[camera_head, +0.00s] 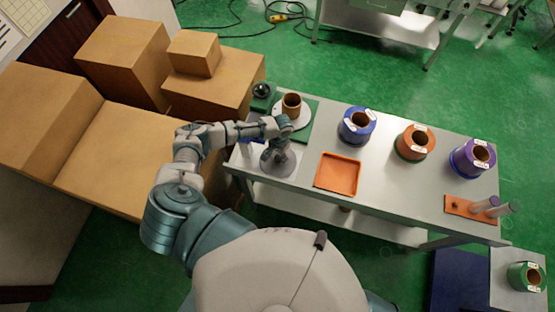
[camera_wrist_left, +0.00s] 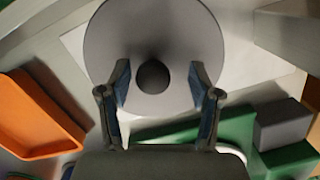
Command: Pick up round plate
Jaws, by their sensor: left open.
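The round plate (camera_head: 277,165) is a grey disc on a white sheet at the left end of the table in the head view. In the left wrist view the plate (camera_wrist_left: 155,28) fills the upper middle, with a dark round knob (camera_wrist_left: 152,77) near its centre. My left gripper (camera_wrist_left: 158,73) is open, with one finger on each side of the knob in that view. I cannot tell whether the fingers touch the plate. In the head view the left gripper (camera_head: 281,136) is over the plate and hides part of it. My right gripper is not in view.
An orange tray (camera_head: 338,174) lies right of the plate. A brown sleeve (camera_head: 291,105) stands behind it on a white disc over a green board. Blue (camera_head: 357,126), orange (camera_head: 414,144) and purple (camera_head: 471,159) spools stand farther right. Cardboard boxes (camera_head: 123,58) crowd the left.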

